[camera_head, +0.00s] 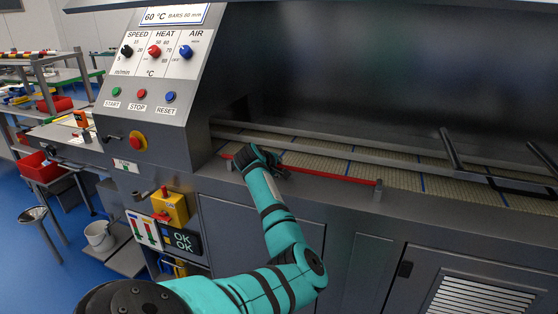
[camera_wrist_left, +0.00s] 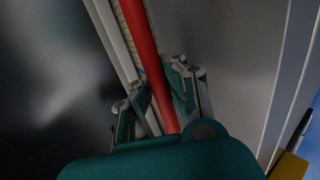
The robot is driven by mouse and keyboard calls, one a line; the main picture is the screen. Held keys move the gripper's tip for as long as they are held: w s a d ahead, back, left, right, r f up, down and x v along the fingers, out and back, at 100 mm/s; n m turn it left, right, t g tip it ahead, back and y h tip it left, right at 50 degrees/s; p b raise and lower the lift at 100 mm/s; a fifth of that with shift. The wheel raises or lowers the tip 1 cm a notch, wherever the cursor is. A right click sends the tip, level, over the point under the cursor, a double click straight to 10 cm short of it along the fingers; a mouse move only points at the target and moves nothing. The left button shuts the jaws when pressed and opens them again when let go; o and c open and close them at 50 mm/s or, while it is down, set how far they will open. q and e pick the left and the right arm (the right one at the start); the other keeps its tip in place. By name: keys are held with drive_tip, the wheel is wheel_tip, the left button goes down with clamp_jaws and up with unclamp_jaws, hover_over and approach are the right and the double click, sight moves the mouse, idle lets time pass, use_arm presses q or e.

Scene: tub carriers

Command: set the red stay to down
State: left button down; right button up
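The red stay (camera_head: 330,175) is a long thin red bar lying nearly flat along the front edge of the machine, its right end at a small grey post (camera_head: 378,190). My left gripper (camera_head: 262,158) is at the bar's left part, covering some of it. In the left wrist view the red stay (camera_wrist_left: 146,45) runs between the two fingers of my left gripper (camera_wrist_left: 162,95). The fingers stand apart on either side of it, with a narrow gap visible on the left side. The bar's lower part is hidden behind the wrist. My right gripper is not in view.
A woven belt (camera_head: 405,180) lies behind the bar under a dark hood (camera_head: 380,70). A black handle frame (camera_head: 500,180) is at the right. The control panel (camera_head: 160,65) with knobs and a red stop button (camera_head: 137,141) stands left of the gripper. A yellow box (camera_head: 172,208) hangs below.

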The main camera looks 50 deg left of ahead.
use_arm(q)
drive_tip(key=shift+s+f, duration=0.15)
drive_tip(key=shift+f, duration=0.35)
drive_tip(key=c, duration=1.7)
unclamp_jaws()
drive_tip(key=shift+s+d+r, duration=0.1)
drive_tip(key=shift+s, duration=0.05)
drive_tip(key=o, duration=0.4)
drive_tip(key=shift+r, duration=0.2)
drive_tip(key=v, duration=1.2)
